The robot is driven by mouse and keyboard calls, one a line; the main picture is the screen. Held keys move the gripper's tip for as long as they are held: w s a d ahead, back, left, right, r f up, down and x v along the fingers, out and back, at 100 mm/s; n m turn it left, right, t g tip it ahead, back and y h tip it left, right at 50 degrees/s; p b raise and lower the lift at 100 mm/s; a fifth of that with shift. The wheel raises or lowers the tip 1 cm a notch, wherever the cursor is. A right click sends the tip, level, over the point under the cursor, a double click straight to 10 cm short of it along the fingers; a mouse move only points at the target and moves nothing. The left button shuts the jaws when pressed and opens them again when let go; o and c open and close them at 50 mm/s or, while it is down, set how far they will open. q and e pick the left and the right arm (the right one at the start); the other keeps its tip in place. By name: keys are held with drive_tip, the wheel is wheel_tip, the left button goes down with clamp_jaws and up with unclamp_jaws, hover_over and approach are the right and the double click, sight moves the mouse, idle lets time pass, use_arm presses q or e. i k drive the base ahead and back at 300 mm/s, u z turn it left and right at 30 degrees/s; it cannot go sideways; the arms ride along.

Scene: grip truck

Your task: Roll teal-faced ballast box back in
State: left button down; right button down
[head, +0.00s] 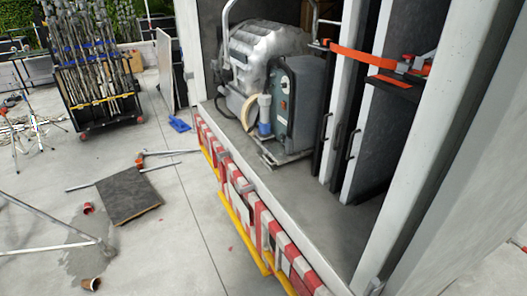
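The ballast box (297,108) is a dark grey upright case with a teal-tinted front panel and small round knobs. It stands upright inside the open truck bay, on a low metal base (285,153) on the bay floor (345,215). A blue connector (265,117) with a pale cable is at its left side. A large silvery machine (262,52) stands behind and left of it. Neither of my grippers is in view.
The truck's sill has red and white stripes (262,212) and a yellow lower edge. Upright panels with handles (352,143) and an orange strap (362,57) stand right of the box. A dark mat (129,196), cups and stand legs lie on the concrete outside.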

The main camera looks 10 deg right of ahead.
sight(295, 110)
drive_tip(key=u, duration=0.3)
drive_tip(key=k, duration=0.95)
drive_tip(key=u, duration=0.7)
drive_tip(key=i, duration=1.95)
drive_tip(key=z, duration=0.75)
drive_tip(key=i, duration=1.2)
drive_tip(key=z, duration=1.85)
drive_tip(key=i, duration=0.75)
drive_tip(key=z, duration=0.6)
